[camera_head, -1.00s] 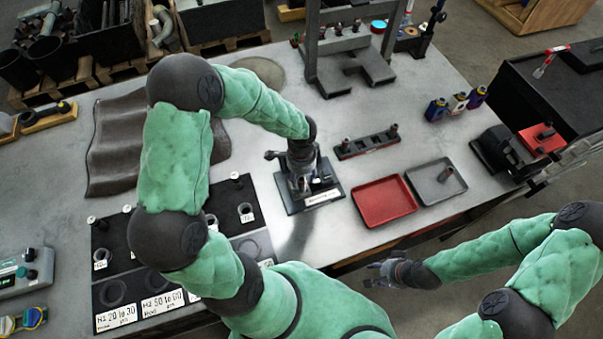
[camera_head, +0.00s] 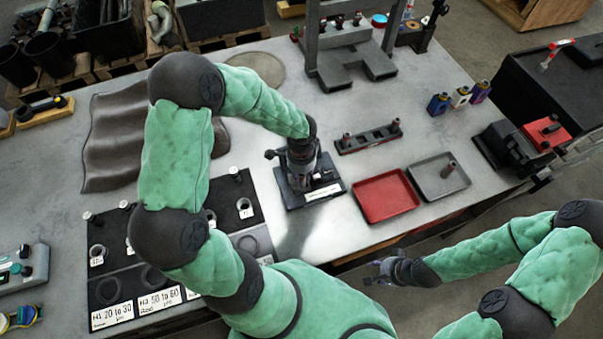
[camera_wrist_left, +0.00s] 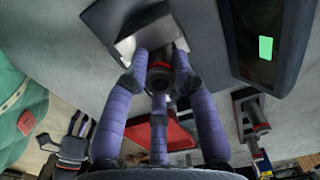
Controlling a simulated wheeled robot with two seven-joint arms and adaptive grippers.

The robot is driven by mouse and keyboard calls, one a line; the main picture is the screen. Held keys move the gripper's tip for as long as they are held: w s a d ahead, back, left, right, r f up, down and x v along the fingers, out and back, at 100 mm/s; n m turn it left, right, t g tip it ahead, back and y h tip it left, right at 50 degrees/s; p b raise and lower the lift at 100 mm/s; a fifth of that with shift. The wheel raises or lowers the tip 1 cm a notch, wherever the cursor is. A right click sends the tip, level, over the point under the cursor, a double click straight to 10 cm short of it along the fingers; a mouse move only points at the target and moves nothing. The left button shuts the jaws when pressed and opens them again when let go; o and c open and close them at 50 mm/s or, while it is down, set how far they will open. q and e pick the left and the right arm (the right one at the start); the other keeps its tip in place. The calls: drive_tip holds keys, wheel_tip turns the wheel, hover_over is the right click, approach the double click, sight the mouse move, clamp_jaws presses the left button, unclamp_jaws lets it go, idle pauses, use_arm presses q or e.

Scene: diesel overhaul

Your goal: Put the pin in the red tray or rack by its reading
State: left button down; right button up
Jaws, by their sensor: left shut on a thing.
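My left gripper (camera_head: 300,182) is at the dark measuring stand (camera_head: 328,190). In the left wrist view its purple fingers (camera_wrist_left: 160,80) are shut on a dark pin with a red ring (camera_wrist_left: 159,66), at a grey block on the stand. I cannot tell whether the pin rests on the block. The red tray (camera_head: 385,197) is empty, right of the stand. The dark rack (camera_head: 367,140) behind it holds a pin near each end. A green display (camera_wrist_left: 265,48) shows in the left wrist view, its reading not legible. My right gripper (camera_head: 384,271) is open and empty before the table edge.
A black board (camera_head: 215,212) with rings and labels lies left of the stand. A grey press frame (camera_head: 350,68) stands behind. Small bottles (camera_head: 459,97) stand at the right.

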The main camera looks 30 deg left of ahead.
use_arm(q)
drive_tip(key=shift+r, duration=0.15)
drive_tip(key=shift+r+p, duration=2.5)
drive_tip(key=shift+r, duration=0.7)
